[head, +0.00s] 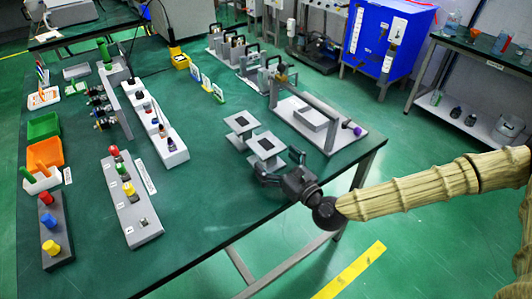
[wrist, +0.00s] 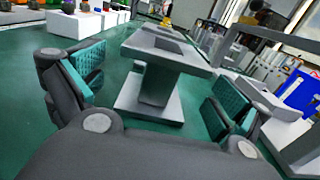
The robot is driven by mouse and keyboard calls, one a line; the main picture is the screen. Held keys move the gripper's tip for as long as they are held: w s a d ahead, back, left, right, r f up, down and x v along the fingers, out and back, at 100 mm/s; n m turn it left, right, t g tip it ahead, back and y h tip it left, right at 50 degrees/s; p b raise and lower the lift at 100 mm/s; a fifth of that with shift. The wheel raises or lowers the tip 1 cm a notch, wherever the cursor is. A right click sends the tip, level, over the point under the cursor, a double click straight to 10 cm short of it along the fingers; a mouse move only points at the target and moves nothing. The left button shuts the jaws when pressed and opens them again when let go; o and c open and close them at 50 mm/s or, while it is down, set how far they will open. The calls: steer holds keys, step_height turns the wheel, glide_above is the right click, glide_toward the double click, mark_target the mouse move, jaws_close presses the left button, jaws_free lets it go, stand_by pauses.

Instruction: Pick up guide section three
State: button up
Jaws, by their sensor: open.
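I cannot read any label that marks guide section three. Two grey pedestal stands with flat tops and dark squares stand near the table's right side in the head view: a nearer one (head: 265,146) and a farther one (head: 240,122). My gripper (head: 279,164) is open at the near side of the nearer stand. In the wrist view, a grey stand (wrist: 155,88) rises ahead between my two spread fingers with teal pads. I see green table between each finger and its column. Nothing is held.
A long grey bench with a rail (head: 325,113) stands right of the stands. Several metal pieces stand on the table's far side, with a small yellow box (head: 180,61). A grey block with coloured knobs (head: 132,205) lies left. The green tabletop (head: 205,200) is clear between.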

mark_target(266, 151)
steer(key=shift+p+x, duration=0.65)
steer(key=shift+x, duration=1.8)
steer(key=shift+d, duration=0.1)
steer(key=c, duration=1.4)
